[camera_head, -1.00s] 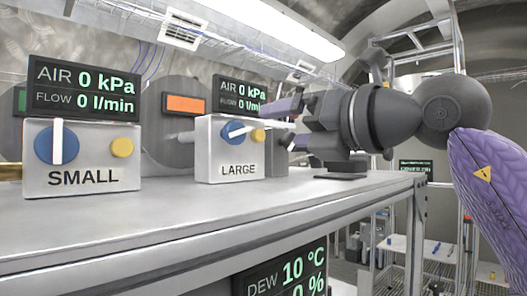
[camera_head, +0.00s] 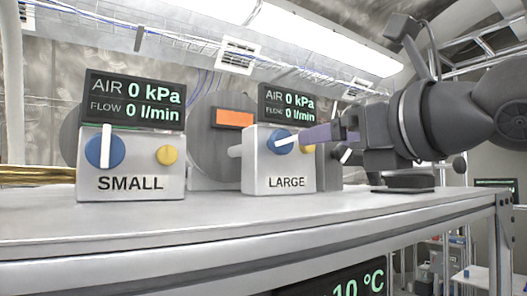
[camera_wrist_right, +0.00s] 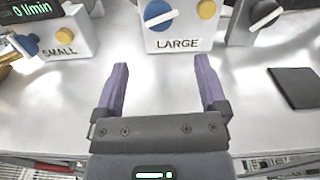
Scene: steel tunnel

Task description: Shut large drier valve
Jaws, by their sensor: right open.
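The LARGE drier valve box (camera_head: 255,180) is light grey, standing on a metal shelf. Its blue knob (camera_head: 275,148) carries a white handle lying close to horizontal, tilted up to the right. A yellow button (camera_head: 308,149) sits right of the knob. My right gripper (camera_head: 330,134) comes in from the right beside the box's right edge. In the right wrist view my right gripper (camera_wrist_right: 162,80) is open and empty, its purple fingers apart below the LARGE box (camera_wrist_right: 180,43); I see no contact with the handle. My left gripper is not in view.
The SMALL box (camera_head: 130,184) stands left with its handle upright. Displays above SMALL (camera_head: 135,100) and LARGE (camera_head: 288,103) read 0 kPa and 0 l/min. Another valve box (camera_wrist_right: 245,35) stands right of LARGE. A dark plate (camera_wrist_right: 296,88) lies on the shelf (camera_head: 110,228).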

